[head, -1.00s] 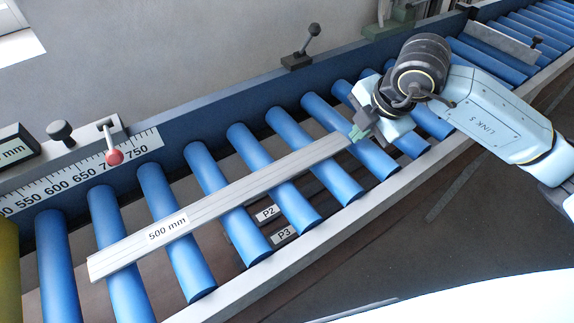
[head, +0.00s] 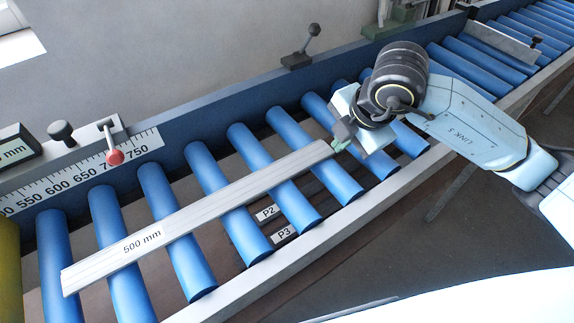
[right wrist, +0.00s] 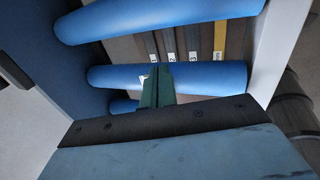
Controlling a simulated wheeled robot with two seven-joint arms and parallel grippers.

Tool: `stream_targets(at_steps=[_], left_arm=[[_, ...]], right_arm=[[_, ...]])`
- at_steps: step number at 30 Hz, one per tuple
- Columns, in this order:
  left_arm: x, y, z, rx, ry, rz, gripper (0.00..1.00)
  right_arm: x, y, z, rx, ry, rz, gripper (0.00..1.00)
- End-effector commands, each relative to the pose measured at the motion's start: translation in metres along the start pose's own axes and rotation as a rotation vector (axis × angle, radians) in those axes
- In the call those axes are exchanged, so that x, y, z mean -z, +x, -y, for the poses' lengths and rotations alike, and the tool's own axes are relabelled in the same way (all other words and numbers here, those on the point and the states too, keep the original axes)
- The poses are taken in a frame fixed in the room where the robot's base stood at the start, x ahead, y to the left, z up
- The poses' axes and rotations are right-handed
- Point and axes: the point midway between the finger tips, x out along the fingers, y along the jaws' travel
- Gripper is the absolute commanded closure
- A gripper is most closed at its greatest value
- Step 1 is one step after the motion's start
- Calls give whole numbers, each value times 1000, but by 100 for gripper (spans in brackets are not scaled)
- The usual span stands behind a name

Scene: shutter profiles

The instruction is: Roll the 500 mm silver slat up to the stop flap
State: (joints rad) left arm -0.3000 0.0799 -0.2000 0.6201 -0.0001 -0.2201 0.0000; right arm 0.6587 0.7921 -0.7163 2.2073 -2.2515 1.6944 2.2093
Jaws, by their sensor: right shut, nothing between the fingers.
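The silver slat (head: 200,216), labelled 500 mm, lies lengthwise across several blue rollers. Its left end is at the lower left and its right end is by my right gripper (head: 338,145). The gripper's green fingers are shut with nothing between them, at the slat's right end; I cannot tell whether they touch it. The right wrist view shows the shut fingers (right wrist: 157,86) over a blue roller. My left gripper is not in view.
A blue side rail (head: 230,112) runs behind the rollers, a pale rail (head: 330,232) in front. A scale (head: 80,175) with a red knob (head: 115,157) is at left. A yellow part (head: 9,262) stands at the left edge. A black-knobbed lever (head: 305,48) is on the back rail.

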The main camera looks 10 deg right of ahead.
Motion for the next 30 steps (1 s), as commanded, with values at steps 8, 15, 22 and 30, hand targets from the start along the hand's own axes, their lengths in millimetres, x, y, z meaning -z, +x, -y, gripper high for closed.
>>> stream_targets(at_steps=[8,15,22,30], left_arm=[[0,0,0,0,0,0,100],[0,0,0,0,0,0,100],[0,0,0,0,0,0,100],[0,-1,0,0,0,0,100]], right_arm=[[0,0,0,0,0,1,100],[3,0,0,0,-1,1,100],[9,0,0,0,-1,0,100],[16,0,0,0,-1,-1,100]])
